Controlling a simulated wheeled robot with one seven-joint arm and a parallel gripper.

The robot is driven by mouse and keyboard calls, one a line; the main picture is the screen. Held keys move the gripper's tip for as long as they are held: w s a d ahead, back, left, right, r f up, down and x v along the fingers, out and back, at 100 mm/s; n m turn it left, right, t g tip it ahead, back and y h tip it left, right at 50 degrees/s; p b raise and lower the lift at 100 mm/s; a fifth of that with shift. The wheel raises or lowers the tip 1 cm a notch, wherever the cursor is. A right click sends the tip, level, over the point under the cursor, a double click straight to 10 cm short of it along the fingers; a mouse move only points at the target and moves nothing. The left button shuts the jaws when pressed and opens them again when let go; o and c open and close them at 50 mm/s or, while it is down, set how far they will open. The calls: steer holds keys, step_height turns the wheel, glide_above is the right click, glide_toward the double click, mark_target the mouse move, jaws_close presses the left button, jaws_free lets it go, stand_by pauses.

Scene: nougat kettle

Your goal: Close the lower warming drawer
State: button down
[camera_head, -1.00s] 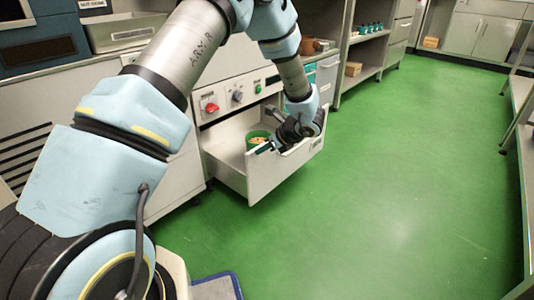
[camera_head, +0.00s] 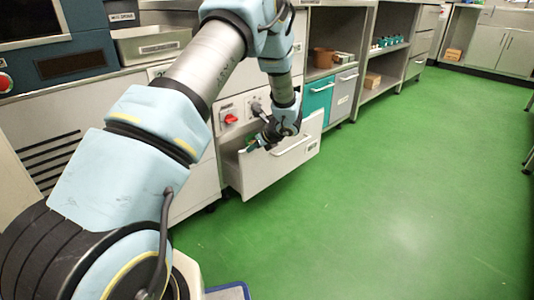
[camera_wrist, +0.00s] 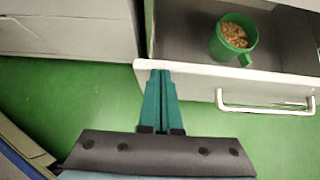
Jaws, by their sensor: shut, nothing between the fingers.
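The lower warming drawer (camera_head: 280,168) is partly pulled out, with a pale front and a bar handle. In the wrist view its front (camera_wrist: 255,80) runs across the right, with the handle (camera_wrist: 265,106) on its outer face. A green mug (camera_wrist: 248,50) with brown pieces in it stands inside the drawer; the head view hides it. My gripper (camera_wrist: 161,72) is shut and empty. Its teal fingertips overlap the left end of the drawer front's top edge; I cannot tell whether they touch. In the head view my gripper (camera_head: 252,146) is at the drawer front.
A red knob (camera_head: 231,118) is on the panel above the drawer. A teal cabinet front (camera_head: 317,102) and an open shelf unit (camera_head: 383,65) stand to the right. The green floor (camera_head: 390,190) in front is clear. A blue-edged mat (camera_head: 232,292) lies at the bottom.

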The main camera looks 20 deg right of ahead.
steer(key=w+a+p, duration=0.2)
steer(key=w+a, duration=0.3)
steer(key=w, duration=0.4)
steer(key=shift+s+d, duration=0.1)
